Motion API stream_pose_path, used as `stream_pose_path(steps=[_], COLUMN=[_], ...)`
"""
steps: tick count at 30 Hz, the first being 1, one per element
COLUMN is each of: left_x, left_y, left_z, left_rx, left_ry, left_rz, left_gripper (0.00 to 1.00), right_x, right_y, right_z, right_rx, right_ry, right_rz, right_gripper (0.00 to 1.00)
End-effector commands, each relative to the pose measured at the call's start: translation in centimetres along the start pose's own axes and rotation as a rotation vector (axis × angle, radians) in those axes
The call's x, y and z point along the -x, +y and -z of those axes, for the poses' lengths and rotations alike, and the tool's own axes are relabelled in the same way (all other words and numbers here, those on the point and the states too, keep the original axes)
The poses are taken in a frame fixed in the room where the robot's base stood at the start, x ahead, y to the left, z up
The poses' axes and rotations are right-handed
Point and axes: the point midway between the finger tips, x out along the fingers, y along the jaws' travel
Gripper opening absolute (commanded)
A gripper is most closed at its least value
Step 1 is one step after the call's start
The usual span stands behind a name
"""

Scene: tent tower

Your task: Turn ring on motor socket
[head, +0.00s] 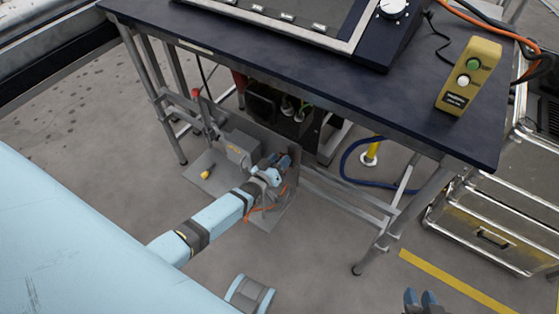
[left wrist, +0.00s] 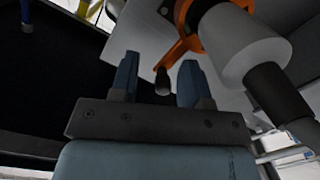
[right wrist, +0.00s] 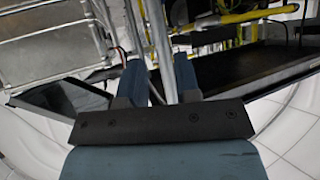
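In the left wrist view an orange ring (left wrist: 187,20) with a short arm sits beside a pale grey cylinder (left wrist: 243,45), which looks like the motor socket. A dark round-ended peg (left wrist: 162,82) stands at the end of the orange arm. My left gripper (left wrist: 158,75) is open, with the peg showing between its fingers and gaps on both sides. In the head view my left gripper (head: 283,160) is low under the table, beside a grey motor unit (head: 240,143); the ring is not clear there. My right gripper (right wrist: 160,80) is open and empty; its fingertips also show in the head view (head: 420,298).
A dark-topped table (head: 300,70) stands above the left gripper's work area, with metal legs and a cross bar (head: 345,195). A yellow button box (head: 468,75) is on its right end. A metal case (head: 490,225) stands at right. A blue hose (head: 350,165) runs beneath the table.

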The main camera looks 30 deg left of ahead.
Motion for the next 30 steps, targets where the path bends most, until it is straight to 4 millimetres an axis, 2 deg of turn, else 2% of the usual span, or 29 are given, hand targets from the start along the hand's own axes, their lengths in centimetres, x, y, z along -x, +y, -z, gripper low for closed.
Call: stream_pose_path(steps=[7, 11, 19, 24, 30], left_x=[0.2, 1.4, 7.2, 10.8, 13.2], left_y=[-0.1, -0.1, 0.0, 0.0, 0.0], left_z=[0.0, 0.1, 0.1, 0.1, 0.0], left_rx=[0.000, 0.000, 0.000, -0.001, -0.001], left_ry=[-0.001, -0.001, -0.002, -0.003, -0.001], left_rz=[0.001, 0.001, 0.002, 0.001, 0.000], left_gripper=[0.41, 0.41, 0.41, 0.41, 0.41], right_x=[0.0, 0.2, 0.5, 0.5, 0.5], right_y=[0.0, 0.0, 0.1, 0.2, 0.2], right_z=[0.1, 0.3, 0.6, 0.2, 0.0], right_rx=[0.000, 0.001, 0.009, 0.012, 0.008], right_ry=[0.000, 0.000, -0.011, -0.027, -0.033], right_rz=[0.000, 0.000, -0.007, -0.011, -0.011], right_gripper=[0.30, 0.30, 0.30, 0.30, 0.30])
